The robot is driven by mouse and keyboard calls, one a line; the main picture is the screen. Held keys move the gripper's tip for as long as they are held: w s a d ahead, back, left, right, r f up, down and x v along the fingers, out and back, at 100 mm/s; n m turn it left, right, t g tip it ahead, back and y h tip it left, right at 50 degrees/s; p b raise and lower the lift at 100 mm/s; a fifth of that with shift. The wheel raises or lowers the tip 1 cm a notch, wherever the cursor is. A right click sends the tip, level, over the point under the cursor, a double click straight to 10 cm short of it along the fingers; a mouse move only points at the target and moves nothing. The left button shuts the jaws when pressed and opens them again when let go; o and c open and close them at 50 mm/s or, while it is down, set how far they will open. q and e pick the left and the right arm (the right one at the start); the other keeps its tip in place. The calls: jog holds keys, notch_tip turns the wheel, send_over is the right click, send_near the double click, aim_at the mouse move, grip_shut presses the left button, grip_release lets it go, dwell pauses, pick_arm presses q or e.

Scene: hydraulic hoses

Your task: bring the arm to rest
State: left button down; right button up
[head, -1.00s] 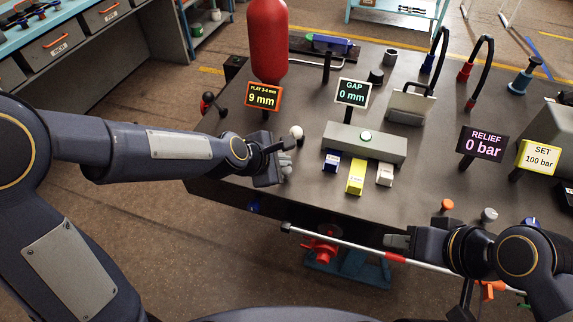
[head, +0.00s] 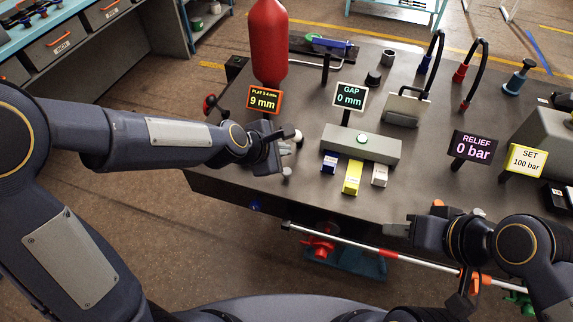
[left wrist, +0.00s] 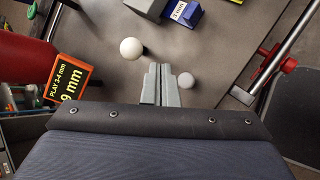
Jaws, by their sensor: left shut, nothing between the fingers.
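My left gripper (head: 284,155) is over the left part of the dark bench top, beside a white ball knob (head: 298,136). In the left wrist view its two grey fingers (left wrist: 160,84) are together with nothing between them. The white ball (left wrist: 131,48) lies to their left and a grey knob (left wrist: 186,80) close to their right. My right gripper (head: 398,230) is at the bench's front edge at lower right; its fingers are seen side-on, so its opening is unclear.
A grey block with a green button (head: 361,139) and blue, yellow and white blocks stands mid-bench. A red cylinder (head: 268,45) and the 9 mm sign (head: 264,99) stand behind my left gripper. A red-white rod (head: 350,243) runs along the front. Open floor lies left.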

dwell(0.8)
pick_arm(q)
jog(key=s+a+r+m, duration=0.7)
jog(key=s+a+m, duration=0.15)
jog(key=a, duration=0.35)
jog(key=s+a+m+y, duration=0.1)
jog(key=s+a+m, duration=0.3)
jog(key=s, duration=0.3)
jog(key=s+a+f+m+g+y, duration=0.1)
jog(key=s+a+m, duration=0.2)
jog(key=s, duration=0.4)
jog(key=shift+s+a+f+m, duration=0.25)
jog(key=shift+s+a+m, duration=0.1)
jog(key=shift+m, duration=0.3)
jog(key=shift+w, duration=0.1)
